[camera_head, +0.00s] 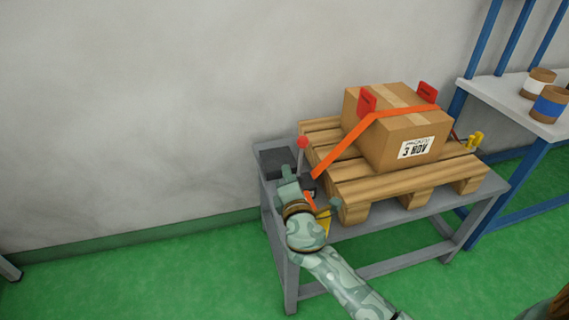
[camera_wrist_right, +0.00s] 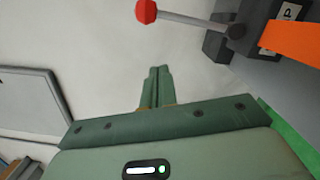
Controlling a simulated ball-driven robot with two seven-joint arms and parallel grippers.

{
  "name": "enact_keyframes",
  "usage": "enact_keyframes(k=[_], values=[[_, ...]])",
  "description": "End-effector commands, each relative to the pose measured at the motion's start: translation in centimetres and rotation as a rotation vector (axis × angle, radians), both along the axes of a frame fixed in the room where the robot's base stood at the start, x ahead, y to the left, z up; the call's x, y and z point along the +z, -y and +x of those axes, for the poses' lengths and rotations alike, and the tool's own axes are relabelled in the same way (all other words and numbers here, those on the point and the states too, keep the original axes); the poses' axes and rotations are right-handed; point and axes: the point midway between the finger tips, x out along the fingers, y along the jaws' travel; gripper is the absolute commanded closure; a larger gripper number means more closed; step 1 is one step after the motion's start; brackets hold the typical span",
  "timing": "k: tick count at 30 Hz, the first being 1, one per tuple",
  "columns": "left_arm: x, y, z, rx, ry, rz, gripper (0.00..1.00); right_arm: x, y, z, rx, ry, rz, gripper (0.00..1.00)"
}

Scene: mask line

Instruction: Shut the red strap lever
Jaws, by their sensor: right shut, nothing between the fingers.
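The strap lever is a grey rod with a red ball knob (camera_head: 302,142), standing up from a dark buckle (camera_head: 308,183) at the left end of the orange strap (camera_head: 345,145). In the right wrist view the red knob (camera_wrist_right: 146,11) and rod lie near the top, and the dark buckle (camera_wrist_right: 222,38) is at the upper right. My right gripper (camera_head: 286,175) is just left of and below the lever in the head view. Its fingers (camera_wrist_right: 157,85) are together and empty, apart from the knob in the wrist view. My left gripper is not in view.
The strap crosses a cardboard box (camera_head: 385,150) with red corner guards on a wooden pallet (camera_head: 370,188). The pallet sits on a grey table (camera_head: 400,215). A dark tray (camera_head: 278,163) lies at its left corner. A blue rack (camera_head: 500,88) with cans stands right.

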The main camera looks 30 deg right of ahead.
Motion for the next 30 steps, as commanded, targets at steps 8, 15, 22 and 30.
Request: enact_keyframes(k=[8, 15, 22, 30], values=[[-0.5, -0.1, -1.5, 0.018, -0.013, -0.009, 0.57, -0.2, -1.6, -3.9, 0.001, -0.001, 0.000, 1.00], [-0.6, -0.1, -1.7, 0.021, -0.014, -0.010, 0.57, -0.2, -1.9, -4.6, 0.000, 0.000, 0.000, 1.00], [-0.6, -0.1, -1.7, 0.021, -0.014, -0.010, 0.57, -0.2, -1.9, -4.6, 0.000, 0.000, 0.000, 1.00], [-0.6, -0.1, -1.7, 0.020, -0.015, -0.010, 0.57, -0.2, -1.9, -4.6, 0.001, 0.000, 0.000, 1.00]])
